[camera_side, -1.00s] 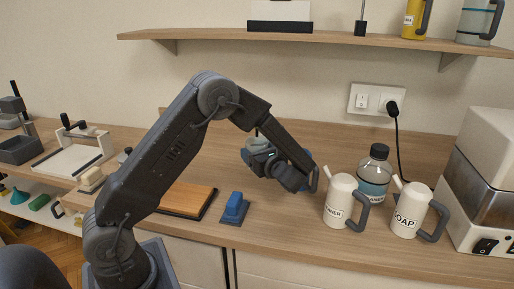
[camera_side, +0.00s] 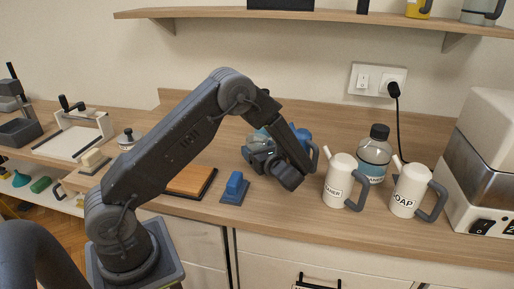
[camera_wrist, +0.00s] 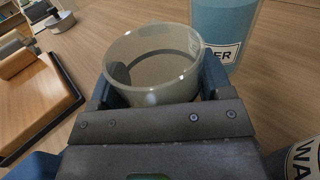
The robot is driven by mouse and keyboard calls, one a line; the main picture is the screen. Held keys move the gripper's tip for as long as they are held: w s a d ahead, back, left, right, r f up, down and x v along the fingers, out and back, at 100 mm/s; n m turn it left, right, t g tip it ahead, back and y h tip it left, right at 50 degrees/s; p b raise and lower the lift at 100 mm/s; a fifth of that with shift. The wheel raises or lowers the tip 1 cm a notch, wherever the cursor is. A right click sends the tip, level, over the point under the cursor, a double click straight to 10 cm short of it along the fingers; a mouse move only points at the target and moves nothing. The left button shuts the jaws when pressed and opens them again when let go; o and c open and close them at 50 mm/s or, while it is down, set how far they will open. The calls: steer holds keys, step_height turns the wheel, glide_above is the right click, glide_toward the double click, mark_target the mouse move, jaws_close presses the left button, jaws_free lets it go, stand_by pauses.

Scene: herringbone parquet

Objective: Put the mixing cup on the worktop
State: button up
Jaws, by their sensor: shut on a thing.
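The mixing cup (camera_wrist: 150,92) is a clear, round-rimmed cup between my two blue fingers in the wrist view. It looks empty. My gripper (camera_wrist: 160,82) is shut on it, with one finger on each side. In the side view my gripper (camera_side: 262,155) hangs low over the worktop (camera_side: 285,215), left of the white jugs, and hides most of the cup. I cannot tell whether the cup's base touches the wood.
A clear bottle of blue liquid (camera_side: 374,153) and two white labelled jugs (camera_side: 341,180) (camera_side: 408,190) stand close on the right. A blue block (camera_side: 235,186) and an orange-brown board (camera_side: 190,181) lie to the left. A white appliance (camera_side: 483,160) stands far right. Bare worktop lies in front.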

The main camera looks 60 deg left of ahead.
steer(key=shift+f, duration=0.25)
stand_by(0.3)
steer(key=o, duration=1)
steer(key=shift+c, duration=0.2)
step_height(320, 180, up, 10)
stand_by(0.4)
stand_by(0.3)
steer(key=d, duration=1.4)
steer(key=shift+a, duration=0.1)
